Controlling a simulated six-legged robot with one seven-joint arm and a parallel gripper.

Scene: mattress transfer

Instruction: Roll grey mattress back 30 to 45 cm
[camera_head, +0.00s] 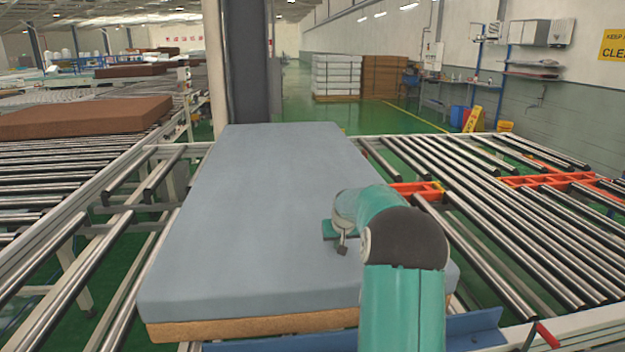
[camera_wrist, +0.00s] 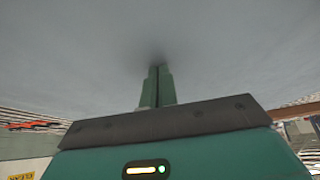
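The grey mattress (camera_head: 265,190) lies flat on the roller conveyor, with its long side running away from me and a brown underside showing at the near edge. My arm reaches over its right side. In the head view, part of my gripper (camera_head: 342,246) shows low over the right part of the mattress top; the arm hides the rest. In the wrist view, the grey mattress surface (camera_wrist: 70,50) fills the upper picture. The two green fingers of my gripper (camera_wrist: 158,70) are together with nothing between them. Their tips are at or very near the surface; contact cannot be told.
Bare rollers (camera_head: 510,215) extend to the right, with orange parts (camera_head: 415,190) among them. A blue strip (camera_head: 470,328) lies at the mattress's near edge. A pillar (camera_head: 247,60) stands beyond its far end. A brown mattress (camera_head: 85,117) lies on the left conveyor.

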